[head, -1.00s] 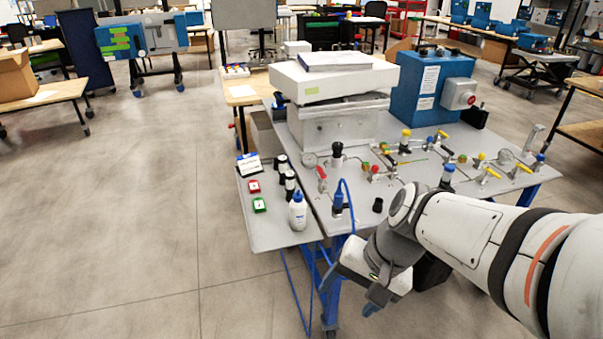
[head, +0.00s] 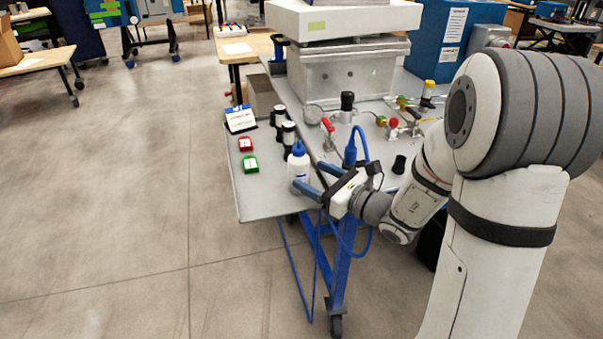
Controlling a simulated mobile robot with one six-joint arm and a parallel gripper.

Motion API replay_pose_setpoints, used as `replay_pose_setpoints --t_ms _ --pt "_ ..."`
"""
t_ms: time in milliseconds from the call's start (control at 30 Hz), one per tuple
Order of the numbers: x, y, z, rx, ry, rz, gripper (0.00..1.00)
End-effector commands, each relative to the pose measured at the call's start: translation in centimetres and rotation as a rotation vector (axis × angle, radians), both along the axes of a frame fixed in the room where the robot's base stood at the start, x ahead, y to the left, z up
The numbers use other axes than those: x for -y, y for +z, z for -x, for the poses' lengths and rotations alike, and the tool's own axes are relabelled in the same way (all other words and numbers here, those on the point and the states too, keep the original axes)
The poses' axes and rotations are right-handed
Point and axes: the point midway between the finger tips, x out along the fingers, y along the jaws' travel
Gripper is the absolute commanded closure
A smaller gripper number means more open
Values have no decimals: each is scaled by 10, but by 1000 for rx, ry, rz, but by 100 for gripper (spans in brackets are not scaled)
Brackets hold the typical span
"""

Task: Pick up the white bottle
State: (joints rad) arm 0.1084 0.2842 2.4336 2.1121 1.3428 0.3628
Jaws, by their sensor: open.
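The white bottle (head: 298,168) with a blue cap stands upright near the front right part of the grey side shelf. My gripper (head: 318,179) is at the bottle's right side, level with its lower body. Its two blue fingers are open and point left toward the bottle. One finger reaches past the bottle's lower front and the other is at its right side. I cannot tell whether either finger touches it.
Black-and-white bottles (head: 284,132) stand just behind the white bottle. A red box (head: 245,144), a green box (head: 250,164) and a sign (head: 240,119) are to the left. A blue connector with a cable (head: 350,153) rises behind my gripper. The shelf's front left is clear.

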Motion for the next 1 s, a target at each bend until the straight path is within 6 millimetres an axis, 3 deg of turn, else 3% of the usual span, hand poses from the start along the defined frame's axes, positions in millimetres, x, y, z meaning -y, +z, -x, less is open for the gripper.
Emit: replay_pose_setpoints --t_ms 433,767,1000 --pt "-46 -1 -37 2 -2 1 30" --pt "-52 0 -44 2 -6 1 30" --pt "-52 0 -43 2 -6 1 48"
